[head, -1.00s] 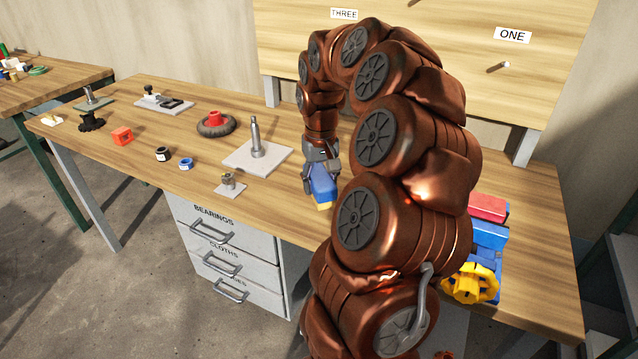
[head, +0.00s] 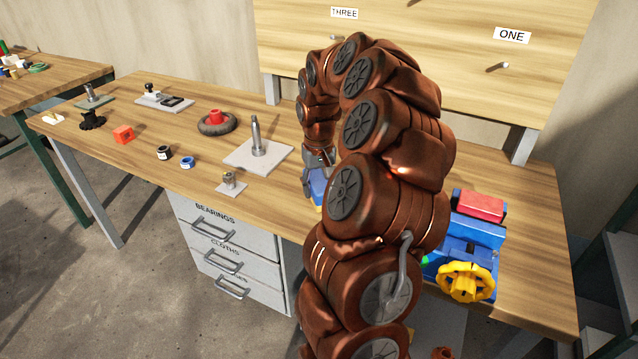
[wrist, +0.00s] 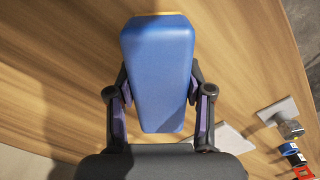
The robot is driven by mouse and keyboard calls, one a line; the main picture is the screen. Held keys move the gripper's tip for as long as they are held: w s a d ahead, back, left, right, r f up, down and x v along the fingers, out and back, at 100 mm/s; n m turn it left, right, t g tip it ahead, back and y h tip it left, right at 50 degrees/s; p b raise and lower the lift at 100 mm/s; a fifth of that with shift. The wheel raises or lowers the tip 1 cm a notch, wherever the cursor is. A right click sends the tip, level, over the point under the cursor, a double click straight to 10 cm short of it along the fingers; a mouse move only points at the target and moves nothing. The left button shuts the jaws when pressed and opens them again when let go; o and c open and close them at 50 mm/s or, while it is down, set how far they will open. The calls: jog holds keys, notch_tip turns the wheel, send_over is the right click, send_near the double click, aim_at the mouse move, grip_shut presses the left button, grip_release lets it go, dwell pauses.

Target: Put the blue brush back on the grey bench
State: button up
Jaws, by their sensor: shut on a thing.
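The blue brush (head: 317,186) is a blue block with a yellow edge, mostly hidden behind my arm in the head view. My gripper (head: 319,160) is shut on it. In the wrist view the brush (wrist: 160,75) lies lengthwise between the two fingers, with a thin yellow strip at its far end. The grey bench (head: 135,155) has a wooden top, grey legs and a grey drawer unit. The brush is over the front part of its top. I cannot tell whether it touches the wood.
A grey plate with an upright pin (head: 257,140) and a small plate with a fitting (head: 230,182) stand left of the brush. A blue vise (head: 465,245) with a yellow handwheel sits at right. A red block (head: 123,134) and black and blue rings are further left.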

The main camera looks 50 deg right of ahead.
jog(key=shift+f, duration=0.15)
jog(key=o, duration=1.1)
